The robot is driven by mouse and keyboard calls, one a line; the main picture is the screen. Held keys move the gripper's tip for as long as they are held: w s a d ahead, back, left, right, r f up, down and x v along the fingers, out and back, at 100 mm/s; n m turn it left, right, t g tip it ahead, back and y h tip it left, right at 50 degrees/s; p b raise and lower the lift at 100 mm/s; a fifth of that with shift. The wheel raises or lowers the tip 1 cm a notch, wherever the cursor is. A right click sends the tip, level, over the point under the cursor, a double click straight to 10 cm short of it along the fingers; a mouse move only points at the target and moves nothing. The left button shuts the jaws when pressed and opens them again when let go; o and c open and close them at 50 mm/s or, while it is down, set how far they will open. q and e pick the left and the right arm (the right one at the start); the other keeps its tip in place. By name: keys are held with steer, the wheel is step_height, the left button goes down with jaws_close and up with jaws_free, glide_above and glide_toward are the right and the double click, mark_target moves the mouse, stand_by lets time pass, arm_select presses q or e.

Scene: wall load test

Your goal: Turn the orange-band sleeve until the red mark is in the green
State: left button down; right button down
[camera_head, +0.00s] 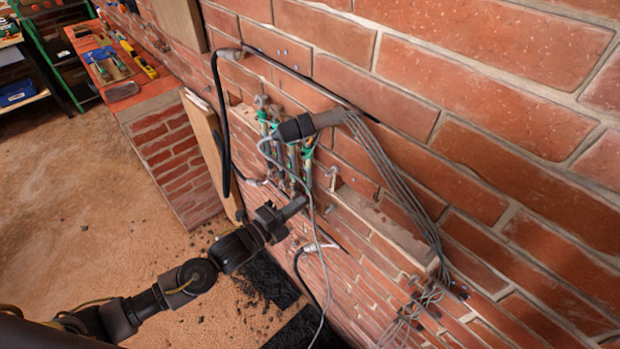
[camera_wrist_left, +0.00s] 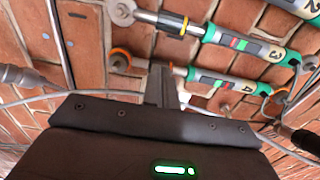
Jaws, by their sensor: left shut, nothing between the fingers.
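The orange-band sleeve (camera_wrist_left: 180,72) is on the tensioner marked 4 in the left wrist view. Its body (camera_wrist_left: 228,85) is grey and green, with a small window showing red and green; whether the red mark lies in the green is too small to tell. My left gripper (camera_head: 297,204) is shut and empty, at the lower end of the tensioner group. In the left wrist view its fingers (camera_wrist_left: 161,82) are just left of the orange band, partly in front of the rod; contact cannot be told. My right gripper is not in view.
Tensioner 3 (camera_wrist_left: 240,42), with a yellow band, runs beside number 4. A thick black-and-grey cable fitting (camera_head: 300,127) with a cable bundle hangs close to the tensioners. A loose grey cable (camera_head: 321,265) and a black cable (camera_head: 222,130) hang nearby. A brick bench (camera_head: 172,155) stands left.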

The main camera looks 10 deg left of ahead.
arm_select(q)
steer(key=shift+w+a, duration=0.3)
steer(key=shift+a, duration=0.05)
steer(key=shift+s, duration=0.1)
stand_by(0.5)
steer(key=shift+s+a, duration=0.3)
steer(key=shift+d, duration=0.1)
steer(key=shift+s+d+p, duration=0.4)
steer(key=shift+s+d, duration=0.05)
steer(key=shift+d, duration=0.1)
steer(key=shift+w+d, duration=0.25)
steer(key=shift+w, duration=0.1)
stand_by(0.7)
steer(key=shift+w+a, duration=0.45)
steer(key=shift+a, duration=0.1)
stand_by(0.5)
steer(key=shift+s+a, duration=0.15)
